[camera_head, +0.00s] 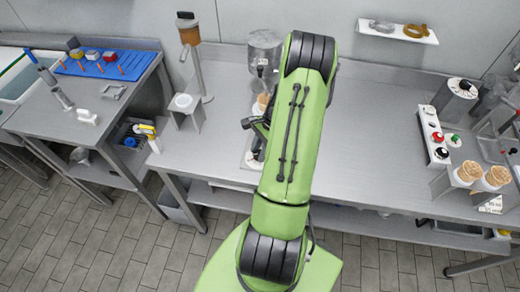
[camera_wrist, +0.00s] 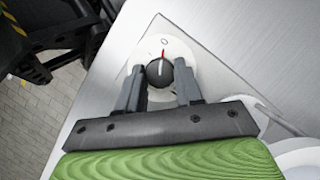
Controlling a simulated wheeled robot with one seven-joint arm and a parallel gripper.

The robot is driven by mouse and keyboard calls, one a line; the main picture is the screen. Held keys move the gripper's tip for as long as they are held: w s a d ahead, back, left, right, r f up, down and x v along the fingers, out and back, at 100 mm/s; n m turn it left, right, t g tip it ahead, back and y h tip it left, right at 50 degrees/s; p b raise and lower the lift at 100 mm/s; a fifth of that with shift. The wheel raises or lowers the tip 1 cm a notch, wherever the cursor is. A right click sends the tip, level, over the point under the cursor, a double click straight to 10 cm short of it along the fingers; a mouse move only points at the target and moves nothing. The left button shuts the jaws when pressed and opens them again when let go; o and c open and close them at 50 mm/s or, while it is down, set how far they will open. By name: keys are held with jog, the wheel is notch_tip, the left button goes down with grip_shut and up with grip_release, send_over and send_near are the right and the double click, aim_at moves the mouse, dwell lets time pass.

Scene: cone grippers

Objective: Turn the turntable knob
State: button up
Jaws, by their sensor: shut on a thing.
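The turntable knob (camera_wrist: 157,74) is round and black with a white pointer line. It sits on a white base (camera_wrist: 183,50) with a red mark and a small ring-like mark above it. The pointer is roughly in line with the red mark. My gripper (camera_wrist: 160,77) has one dark finger on each side of the knob and is shut on it. In the head view my green arm reaches over the counter and hides the knob and most of the gripper.
The grey counter (camera_head: 360,130) is clear right of my arm. A glass container (camera_head: 265,50) stands behind the arm. A panel with knobs (camera_head: 433,135) and cups (camera_head: 468,172) are at the right. A blue mat (camera_head: 128,72) lies on the left table.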

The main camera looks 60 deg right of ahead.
jog(key=shift+n, duration=0.3)
jog(key=n, duration=0.1)
jog(key=n+g, duration=0.1)
jog(key=n, duration=0.1)
jog(key=n+g, duration=0.1)
jog(key=n, duration=0.1)
jog(key=shift+w, duration=0.25)
jog(key=n+g, duration=0.1)
jog(key=n, duration=0.2)
jog(key=n+g+b, duration=0.1)
jog(key=n, duration=0.2)
jog(key=shift+w+n+h, duration=0.15)
jog(key=shift+n+h, duration=0.15)
jog(key=n+g+h, duration=0.1)
jog(key=n, duration=0.2)
jog(key=n+h, duration=0.1)
jog(key=n, duration=0.2)
jog(key=shift+w+a+g, duration=0.1)
jog(key=shift+a+g, duration=0.1)
jog(key=shift+g, duration=0.2)
jog(key=n+h, duration=0.1)
jog(key=n, duration=0.2)
jog(key=n+h, duration=0.1)
jog(key=n, duration=0.2)
jog(key=shift+a, duration=0.15)
jog(key=o, duration=1)
